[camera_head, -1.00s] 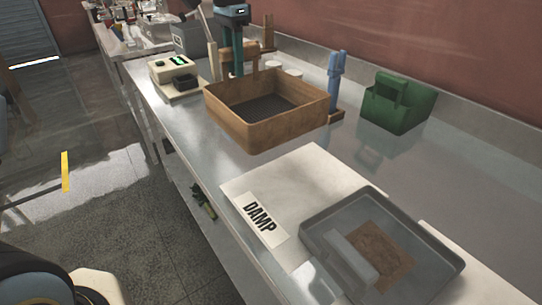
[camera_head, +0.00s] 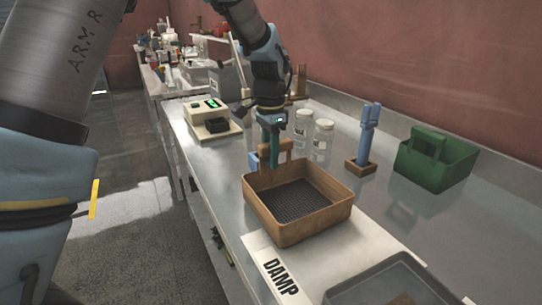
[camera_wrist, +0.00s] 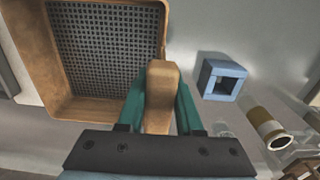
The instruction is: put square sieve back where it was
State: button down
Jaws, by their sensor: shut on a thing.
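The square sieve (camera_head: 335,217) is a brown wooden box with a dark mesh floor, at the near middle of the bench in the head view. The sieve (camera_wrist: 62,107) fills the upper left of the wrist view. My gripper (camera_head: 273,150) is shut on its wooden handle at the far side. In the wrist view, the handle stands between the two green fingers of my gripper (camera_wrist: 160,100). The sieve looks level, with its near side over or at the pale mat's far edge. I cannot tell whether its bottom touches the bench.
A DAMP label (camera_head: 280,278) and grey tray (camera_head: 375,285) lie nearer. A scale (camera_head: 212,120), jars (camera_head: 322,140), a blue tool in a wooden stand (camera_head: 360,165) and a green caddy (camera_head: 436,165) stand around. A blue square block (camera_wrist: 222,78) sits beside the handle. Bench right of the sieve is clear.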

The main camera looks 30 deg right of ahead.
jog(key=shift+f, duration=0.5)
jog(key=c, duration=0.6)
grip_release()
notch_tip(320, 180, up, 12)
jog(key=shift+r+b, duration=0.1)
jog(key=shift+b, duration=1.05)
